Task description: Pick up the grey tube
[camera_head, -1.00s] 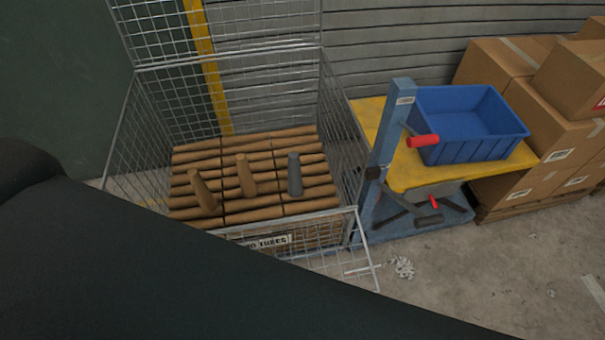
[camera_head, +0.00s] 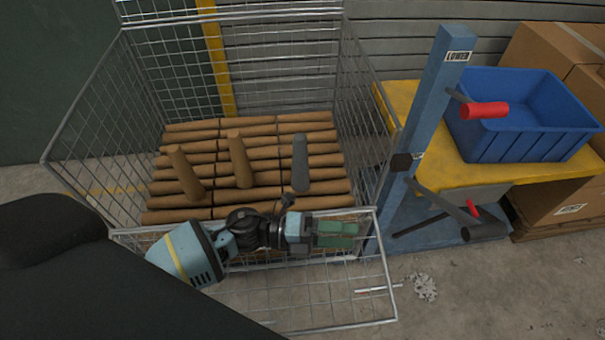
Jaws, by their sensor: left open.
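The grey tube (camera_head: 300,163) stands upright on the layer of brown tubes (camera_head: 262,198) inside the wire cage (camera_head: 103,130), on its right side. Two brown tubes, a left one (camera_head: 184,172) and a middle one (camera_head: 239,160), stand upright to its left. My left gripper (camera_head: 350,235) is at the cage's front opening, below and slightly right of the grey tube in the picture. Its green fingers point right; it is open, empty and apart from the tube. My right gripper does not show.
The cage's front panel (camera_head: 330,290) hangs folded down toward me. To the right stands a blue lift post (camera_head: 432,100) with red handles, a yellow table (camera_head: 480,175) and a blue bin (camera_head: 520,140). Cardboard boxes (camera_head: 560,60) stand behind. White scraps (camera_head: 425,287) lie on the floor.

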